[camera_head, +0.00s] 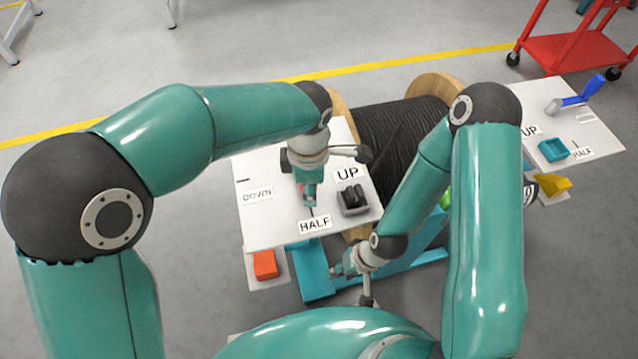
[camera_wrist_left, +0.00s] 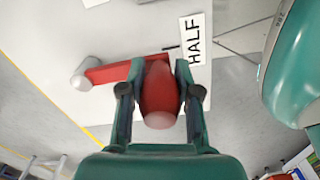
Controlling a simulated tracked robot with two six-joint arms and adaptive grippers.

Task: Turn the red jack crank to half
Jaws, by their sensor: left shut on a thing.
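The red jack crank sits on a white panel (camera_head: 270,225) lettered DOWN, HALF and UP. In the left wrist view its red arm (camera_wrist_left: 115,71) runs from a grey hub (camera_wrist_left: 84,72) to an upright red handle (camera_wrist_left: 160,92). The arm's handle end lies close to the tick by the HALF label (camera_wrist_left: 195,40). My left gripper (camera_head: 309,196) is shut on the red handle, with one finger on each side; it hides most of the crank in the head view. My right gripper (camera_head: 338,268) hangs low in front of the panel, away from the crank; its fingers are too small to read.
A black cable reel (camera_head: 390,135) stands behind the panel. A grey-black block (camera_head: 353,199) sits beside the UP label. A second panel with a blue crank (camera_head: 578,100) is at right. A red cart (camera_head: 575,48) stands at the back right. Floor at left is clear.

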